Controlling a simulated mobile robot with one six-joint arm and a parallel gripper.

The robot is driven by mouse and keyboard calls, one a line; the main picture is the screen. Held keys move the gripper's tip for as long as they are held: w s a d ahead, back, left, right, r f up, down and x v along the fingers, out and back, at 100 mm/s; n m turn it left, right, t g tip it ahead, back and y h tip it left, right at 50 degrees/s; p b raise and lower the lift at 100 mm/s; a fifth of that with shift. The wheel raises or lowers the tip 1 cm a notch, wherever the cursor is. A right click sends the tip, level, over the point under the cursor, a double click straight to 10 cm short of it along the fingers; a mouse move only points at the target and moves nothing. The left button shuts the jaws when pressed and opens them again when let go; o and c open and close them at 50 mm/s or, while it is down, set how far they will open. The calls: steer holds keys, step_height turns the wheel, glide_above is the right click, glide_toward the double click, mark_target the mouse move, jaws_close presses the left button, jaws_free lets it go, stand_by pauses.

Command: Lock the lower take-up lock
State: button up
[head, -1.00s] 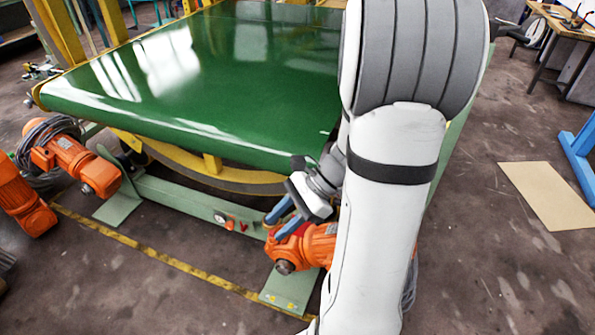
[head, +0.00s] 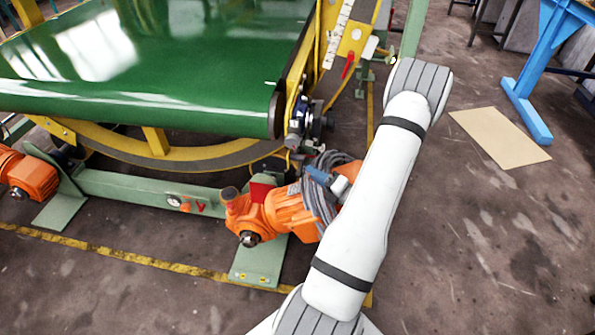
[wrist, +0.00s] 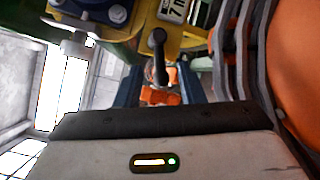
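In the wrist view a black lever with a rounded knob (wrist: 157,42) stands in front of a yellow plate; it may be the lower take-up lock, but I cannot tell for sure. My gripper (wrist: 160,80) shows two blue fingers spread apart, with the lever's lower end between or beyond them. I see no contact. In the head view my gripper (head: 318,175) is partly hidden by my arm, beside the grey cable coil and below the dark fittings (head: 308,122) at the belt's corner.
An orange motor (head: 290,212) with a coiled cable (head: 325,190) sits close to my gripper; its orange body also fills the wrist view's right side (wrist: 295,60). The green belt (head: 150,75) and yellow frame (head: 345,45) with a red lever (head: 348,65) stand behind.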

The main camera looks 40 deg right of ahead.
mark_target(301, 165)
steer(key=w, duration=0.2)
steer(key=w+a, duration=0.1)
steer(key=w, duration=0.2)
steer(key=shift+w+b, duration=0.3)
steer(key=shift+b, duration=0.05)
steer(key=shift+c, duration=0.2)
